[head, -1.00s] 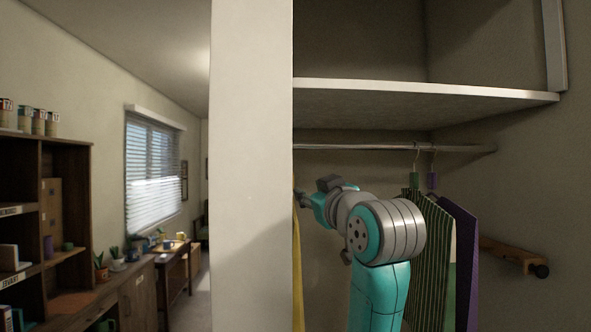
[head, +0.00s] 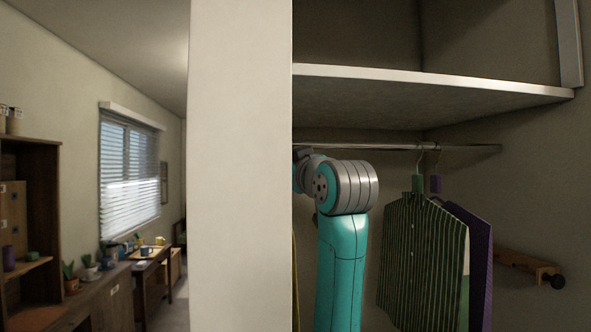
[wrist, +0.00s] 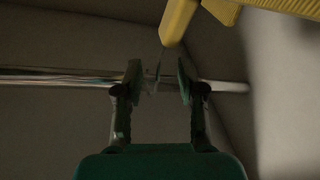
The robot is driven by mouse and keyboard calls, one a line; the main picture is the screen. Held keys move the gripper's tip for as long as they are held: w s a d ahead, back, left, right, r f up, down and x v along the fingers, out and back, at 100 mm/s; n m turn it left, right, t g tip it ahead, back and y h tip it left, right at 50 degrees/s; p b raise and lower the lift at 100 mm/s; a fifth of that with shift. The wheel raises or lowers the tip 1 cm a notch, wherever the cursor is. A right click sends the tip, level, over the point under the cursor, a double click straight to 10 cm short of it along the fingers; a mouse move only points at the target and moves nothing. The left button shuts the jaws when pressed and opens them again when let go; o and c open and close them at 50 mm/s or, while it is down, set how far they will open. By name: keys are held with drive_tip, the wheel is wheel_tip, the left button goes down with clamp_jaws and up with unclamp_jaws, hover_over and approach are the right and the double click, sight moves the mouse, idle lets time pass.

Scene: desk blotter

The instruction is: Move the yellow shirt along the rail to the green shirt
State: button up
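A thin yellow sliver of the yellow shirt (head: 294,265) shows in the head view at the edge of the white panel; the rest is hidden. In the wrist view its yellow hanger (wrist: 178,22) is at the top, with a thin hook running down toward the rail. My gripper (wrist: 158,78) is open at the rail, its two fingers apart with the hook appearing between them. I cannot tell whether they touch it. The green striped shirt (head: 424,260) hangs from the rail (head: 380,147) to the right of my arm. My gripper is hidden in the head view.
A purple shirt (head: 479,265) hangs just right of the green one. A shelf (head: 430,83) is above the rail. A white panel (head: 240,170) blocks the left part of the closet. Bare rail lies between my arm and the green shirt.

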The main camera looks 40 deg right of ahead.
drive_tip(key=shift+x, duration=1.95)
